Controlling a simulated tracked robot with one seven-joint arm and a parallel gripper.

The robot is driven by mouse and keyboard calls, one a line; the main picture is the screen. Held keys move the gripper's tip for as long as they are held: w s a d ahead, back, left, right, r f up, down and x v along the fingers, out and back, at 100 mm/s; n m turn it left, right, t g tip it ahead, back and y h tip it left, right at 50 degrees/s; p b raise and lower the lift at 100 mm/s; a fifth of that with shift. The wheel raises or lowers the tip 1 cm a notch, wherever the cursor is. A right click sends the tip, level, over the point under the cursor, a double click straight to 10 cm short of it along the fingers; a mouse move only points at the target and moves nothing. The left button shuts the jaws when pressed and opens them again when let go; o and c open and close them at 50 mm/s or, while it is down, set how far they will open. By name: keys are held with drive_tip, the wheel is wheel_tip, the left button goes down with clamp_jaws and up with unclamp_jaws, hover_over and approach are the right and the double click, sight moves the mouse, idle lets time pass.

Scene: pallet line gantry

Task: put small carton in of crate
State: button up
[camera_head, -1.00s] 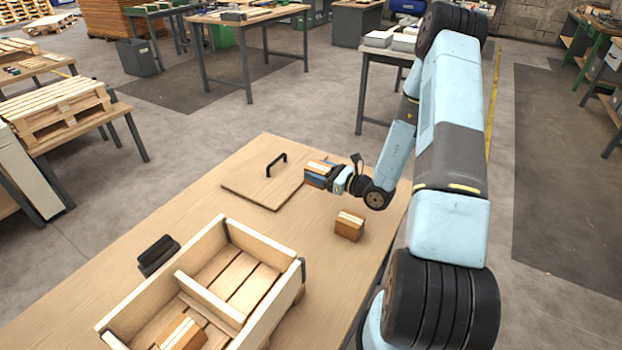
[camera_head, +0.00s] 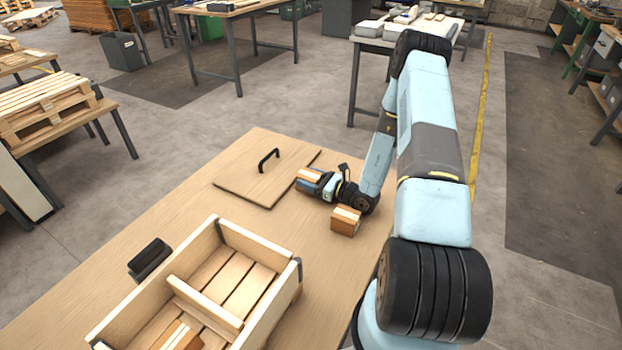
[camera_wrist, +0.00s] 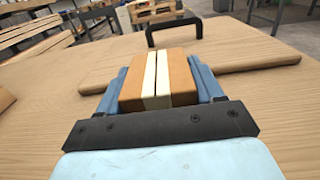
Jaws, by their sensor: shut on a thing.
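My gripper (camera_head: 308,180) is shut on a small carton (camera_head: 309,174), brown with a pale stripe. In the wrist view the carton (camera_wrist: 158,80) sits between the two blue fingers. It is held low near the right edge of the wooden lid; I cannot tell whether it touches the table. A second small carton (camera_head: 345,220) stands on the table just below my wrist in the head view. The open wooden crate (camera_head: 258,241) stands at the front left, split by a divider. A carton (camera_head: 178,338) lies in its near compartment; the far compartment looks empty.
The flat wooden lid (camera_head: 240,184) with a black handle (camera_head: 268,159) lies on the table beyond the crate. A black object (camera_head: 149,258) is on the table left of the crate. Bare tabletop (camera_head: 180,205) lies between lid and crate.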

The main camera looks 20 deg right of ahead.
drive_tip(key=shift+a, duration=0.1)
drive_tip(key=o, duration=0.9)
drive_tip(key=shift+f, duration=0.1)
drive_tip(key=o, duration=0.4)
drive_tip(key=shift+c, duration=0.2)
